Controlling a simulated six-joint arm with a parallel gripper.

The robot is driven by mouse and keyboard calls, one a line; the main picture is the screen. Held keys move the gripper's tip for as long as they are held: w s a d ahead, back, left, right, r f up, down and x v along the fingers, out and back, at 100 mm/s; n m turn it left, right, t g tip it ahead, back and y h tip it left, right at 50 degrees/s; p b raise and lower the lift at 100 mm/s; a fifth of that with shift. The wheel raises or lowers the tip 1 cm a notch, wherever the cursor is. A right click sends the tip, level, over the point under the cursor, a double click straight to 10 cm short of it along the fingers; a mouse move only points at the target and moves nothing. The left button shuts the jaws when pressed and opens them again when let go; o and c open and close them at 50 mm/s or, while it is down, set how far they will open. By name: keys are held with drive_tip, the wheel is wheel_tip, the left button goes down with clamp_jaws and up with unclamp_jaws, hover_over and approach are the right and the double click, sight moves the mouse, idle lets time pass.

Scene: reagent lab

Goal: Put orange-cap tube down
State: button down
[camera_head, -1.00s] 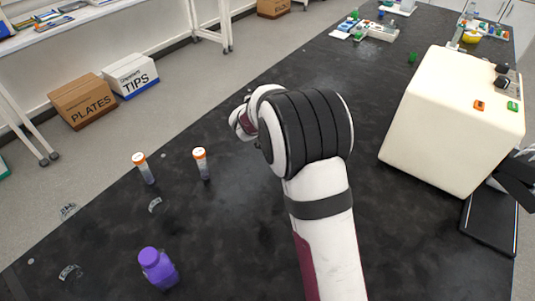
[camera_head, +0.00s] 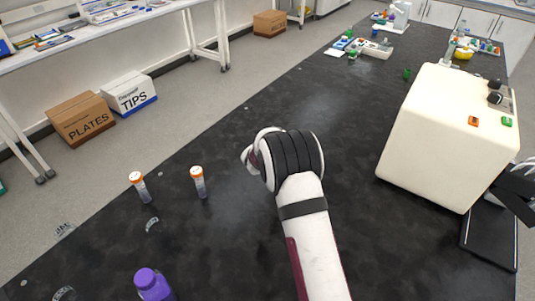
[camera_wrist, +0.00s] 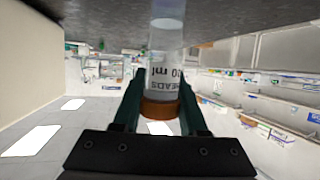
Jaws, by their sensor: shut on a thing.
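My gripper (camera_wrist: 163,86) is shut on an orange-cap tube (camera_wrist: 166,62) in the wrist view, with one finger on each side near the cap. The orange cap (camera_wrist: 160,108) is nearest the wrist. The clear body with printed label points away, its far end at the dark bench top; whether it touches cannot be told. In the head view my arm hides the gripper and held tube. Two other orange-cap tubes stand upright on the bench left of my arm: a left one (camera_head: 141,187) and a right one (camera_head: 198,182).
A purple-capped bottle (camera_head: 152,284) stands at the front left of the black bench (camera_head: 225,245). A large cream machine (camera_head: 440,135) stands at the right, with a dark flat pad (camera_head: 488,238) beside it. Racks (camera_head: 370,47) stand far back. Bench around my wrist is clear.

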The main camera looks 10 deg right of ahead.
drive_tip(key=shift+w+a+f, duration=0.45)
drive_tip(key=shift+a+f, duration=0.25)
drive_tip(key=shift+f, duration=0.45)
drive_tip(key=shift+w+a+f, duration=0.45)
drive_tip(key=shift+a+f, duration=0.2)
drive_tip(key=shift+f, duration=0.5)
drive_tip(key=shift+w+a+f, duration=0.45)
drive_tip(key=shift+a+f, duration=0.25)
drive_tip(key=shift+f, duration=0.45)
drive_tip(key=shift+c, duration=2.2)
unclamp_jaws()
drive_tip(key=shift+f, duration=0.15)
